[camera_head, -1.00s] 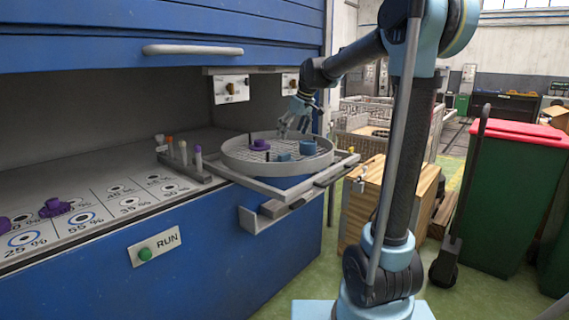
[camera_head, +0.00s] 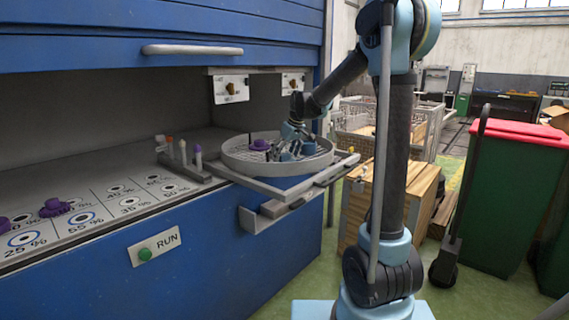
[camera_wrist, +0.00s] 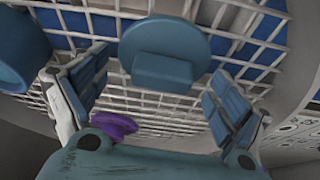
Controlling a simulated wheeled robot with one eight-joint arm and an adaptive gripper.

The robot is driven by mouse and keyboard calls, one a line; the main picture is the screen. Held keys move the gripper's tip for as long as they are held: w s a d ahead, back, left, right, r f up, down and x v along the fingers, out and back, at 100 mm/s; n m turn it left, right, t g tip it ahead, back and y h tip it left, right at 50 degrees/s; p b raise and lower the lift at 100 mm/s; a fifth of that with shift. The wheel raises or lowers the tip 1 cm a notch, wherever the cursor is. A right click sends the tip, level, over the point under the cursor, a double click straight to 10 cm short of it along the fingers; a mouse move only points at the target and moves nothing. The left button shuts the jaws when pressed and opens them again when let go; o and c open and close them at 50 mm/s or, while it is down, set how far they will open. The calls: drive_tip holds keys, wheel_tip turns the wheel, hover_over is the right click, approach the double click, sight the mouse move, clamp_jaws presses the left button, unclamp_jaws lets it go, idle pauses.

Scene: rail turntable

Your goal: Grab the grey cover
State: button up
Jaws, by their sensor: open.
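My gripper (camera_head: 287,150) is low over the round grey-rimmed turntable (camera_head: 232,163). In the wrist view my gripper (camera_wrist: 155,78) is open, with blue finger pads on either side. A blue-teal round cover with a block-shaped grip (camera_wrist: 162,72) lies on the wire grid ahead, roughly between the fingers; I cannot tell the gap to it. Another blue-teal round piece (camera_wrist: 18,50) is at the upper left, outside the left finger. A purple knobbed cover (camera_wrist: 115,124) lies nearer the palm; it also shows in the head view (camera_head: 260,144). No plainly grey cover shows.
The turntable sits on a pulled-out rail frame (camera_head: 262,190) by the blue cabinet. A rack of small vials (camera_head: 185,158) stands left of it. A purple piece (camera_head: 55,207) lies on the marked counter. A wooden crate (camera_head: 400,200) and green bin (camera_head: 510,195) stand right.

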drive_tip(key=shift+c, duration=0.6)
drive_tip(key=shift+s, duration=0.1)
drive_tip(key=c, duration=1.3)
drive_tip(key=shift+s+r, duration=0.1)
drive_tip(key=shift+s, duration=0.1)
drive_tip(key=c, duration=0.4)
